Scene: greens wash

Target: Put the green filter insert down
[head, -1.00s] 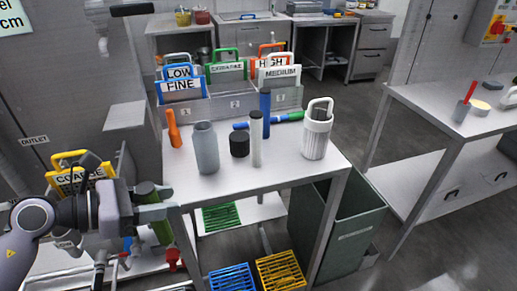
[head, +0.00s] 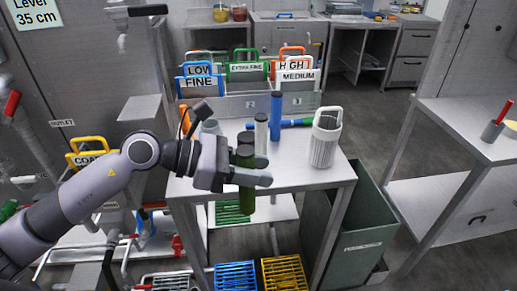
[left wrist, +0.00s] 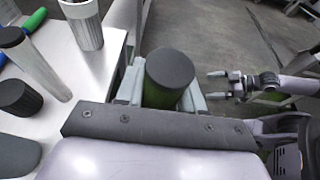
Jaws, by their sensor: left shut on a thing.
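The green filter insert (head: 247,196), a dark green cylinder with a black top, is held upright in my left gripper (head: 262,178) just in front of the table's near edge. In the left wrist view the insert's black cap (left wrist: 171,69) sits between the fingers, and the insert is beside the table, not over it. My left gripper is shut on it; its lower end is clear of the table top. My right gripper (left wrist: 222,86) shows in the left wrist view with its fingers apart and nothing between them.
A grey bottle is mostly hidden behind my gripper. A green bin (head: 350,220) stands at right; blue (head: 235,277) and yellow (head: 282,272) crates lie below.

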